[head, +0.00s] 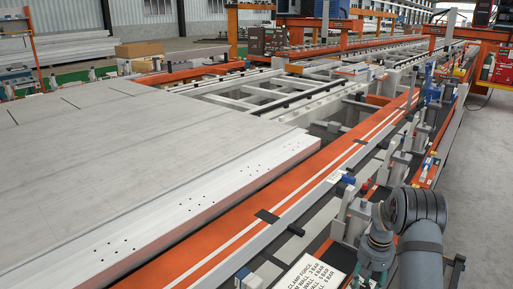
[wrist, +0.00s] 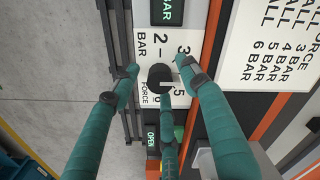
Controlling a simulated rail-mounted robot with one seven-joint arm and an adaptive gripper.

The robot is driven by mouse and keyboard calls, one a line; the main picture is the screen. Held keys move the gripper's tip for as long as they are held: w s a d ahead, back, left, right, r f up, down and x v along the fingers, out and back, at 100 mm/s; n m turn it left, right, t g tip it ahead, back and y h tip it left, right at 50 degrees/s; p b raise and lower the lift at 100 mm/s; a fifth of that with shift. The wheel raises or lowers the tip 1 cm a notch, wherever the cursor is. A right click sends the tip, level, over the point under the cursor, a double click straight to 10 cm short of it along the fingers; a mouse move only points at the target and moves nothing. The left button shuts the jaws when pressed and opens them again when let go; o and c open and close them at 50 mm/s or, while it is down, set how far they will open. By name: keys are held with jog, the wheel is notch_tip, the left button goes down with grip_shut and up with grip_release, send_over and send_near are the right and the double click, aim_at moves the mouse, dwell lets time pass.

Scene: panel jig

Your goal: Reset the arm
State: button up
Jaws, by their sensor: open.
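My gripper (wrist: 158,80) has teal fingers with dark pads, spread open in the wrist view. The fingers are around a round black knob (wrist: 160,74) on a white panel marked with bar numbers and FORCE. A pale pointer mark on the knob points right in the picture. I cannot tell whether any fingertip touches the knob. In the head view, my arm is at the lower right, with teal parts of my gripper (head: 374,258) low beside it; the knob is not visible there.
A white clamp-force sign (head: 310,274) stands at the bottom of the head view. A dark BAR display (wrist: 167,12) and a green OPEN label (wrist: 152,141) flank the knob. A large grey panel (head: 110,150) lies left of the orange rail (head: 255,215). Grey floor (head: 485,150) is clear at right.

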notch_tip(320, 180, up, 12)
notch_tip(320, 180, down, 12)
jog(key=shift+s+r, duration=0.15)
jog(key=shift+r, duration=0.1)
jog(key=shift+f, duration=0.3)
jog(key=m, duration=0.4)
jog(key=shift+r, duration=0.1)
jog(key=m+p, duration=0.1)
jog(key=m, duration=0.4)
jog(key=m+p, duration=0.1)
jog(key=m, duration=0.3)
jog(key=shift+r+m+p, duration=0.1)
jog(key=shift+m+p, duration=0.25)
jog(key=shift+m, duration=0.05)
jog(key=m+p, duration=0.2)
jog(key=m, duration=0.2)
jog(key=shift+r+b, duration=0.4)
jog(key=shift+r, duration=0.95)
